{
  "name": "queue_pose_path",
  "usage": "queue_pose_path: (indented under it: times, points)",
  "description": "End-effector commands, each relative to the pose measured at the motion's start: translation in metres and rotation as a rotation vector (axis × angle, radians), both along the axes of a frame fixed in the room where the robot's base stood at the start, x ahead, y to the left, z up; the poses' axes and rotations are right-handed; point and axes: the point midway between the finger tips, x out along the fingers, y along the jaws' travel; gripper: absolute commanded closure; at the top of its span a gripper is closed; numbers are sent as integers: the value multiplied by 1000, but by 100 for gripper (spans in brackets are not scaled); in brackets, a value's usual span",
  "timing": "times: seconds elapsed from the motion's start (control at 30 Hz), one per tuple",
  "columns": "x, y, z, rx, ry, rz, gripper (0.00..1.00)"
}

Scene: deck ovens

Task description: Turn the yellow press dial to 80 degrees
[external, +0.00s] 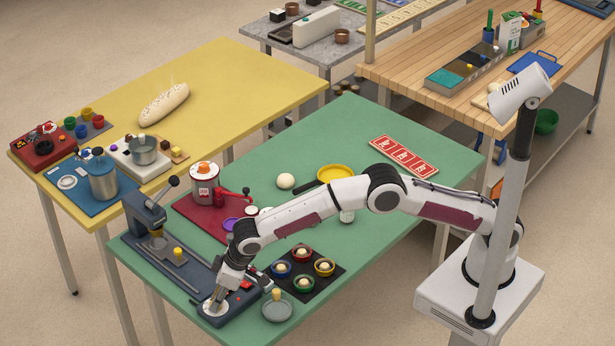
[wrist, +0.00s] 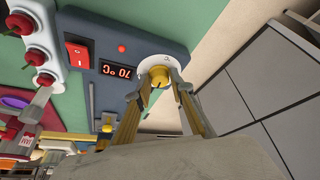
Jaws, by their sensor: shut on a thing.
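The yellow dial (wrist: 160,75) sits on a white round scale plate on the dark blue press control panel (wrist: 88,28). My gripper (wrist: 161,82) is closed around the dial, one finger on each side. The panel's display (wrist: 116,71) appears upside down in the wrist view and seems to read 70 °C. In the external view my gripper (external: 217,302) points down at the near end of the press base (external: 185,283). The fingers hide the dial there, and only part of the white scale plate shows.
A red switch (wrist: 77,52) and a small red light (wrist: 122,48) are on the panel. The press lever (external: 167,188) stands at the far end. A grey dish (external: 277,311) and a black tray (external: 322,286) with several coloured cups lie close on the right.

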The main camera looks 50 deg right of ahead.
Motion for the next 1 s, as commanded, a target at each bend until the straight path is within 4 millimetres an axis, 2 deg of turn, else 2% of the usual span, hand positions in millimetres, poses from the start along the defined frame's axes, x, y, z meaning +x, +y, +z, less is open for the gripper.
queue_pose_path:
  times: [0.5, 1.0]
  points:
    - [-1, 2, -1, 0, 0, -243, 99]
    - [-1, 3, 0, 1, 1, -297, 99]
